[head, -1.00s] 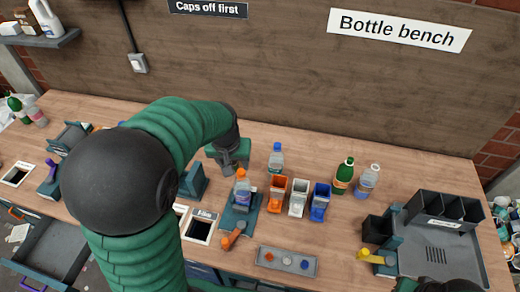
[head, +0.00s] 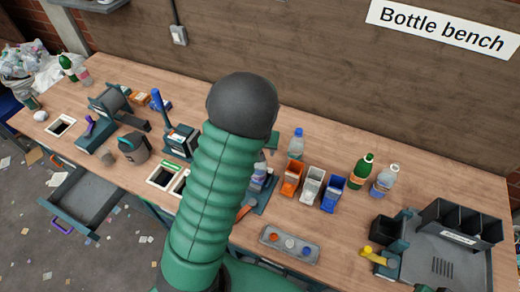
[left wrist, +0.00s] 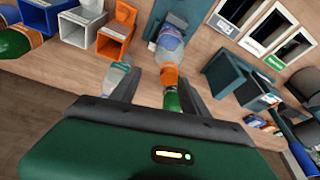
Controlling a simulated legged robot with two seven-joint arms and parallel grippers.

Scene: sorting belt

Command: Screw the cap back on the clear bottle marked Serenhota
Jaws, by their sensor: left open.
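A clear bottle with a blue cap (head: 296,143) stands behind the small bins. A grey tray (head: 268,249) holds orange, white and blue caps. The name Serenhota is not legible. My right gripper is out of view.
Orange (head: 291,178), white (head: 312,186) and blue (head: 333,193) bins stand in a row by the holder. A black divided rack (head: 462,222) is at the right. A yellow-handled tool (head: 375,254) is near the front. Bench devices stand at the left.

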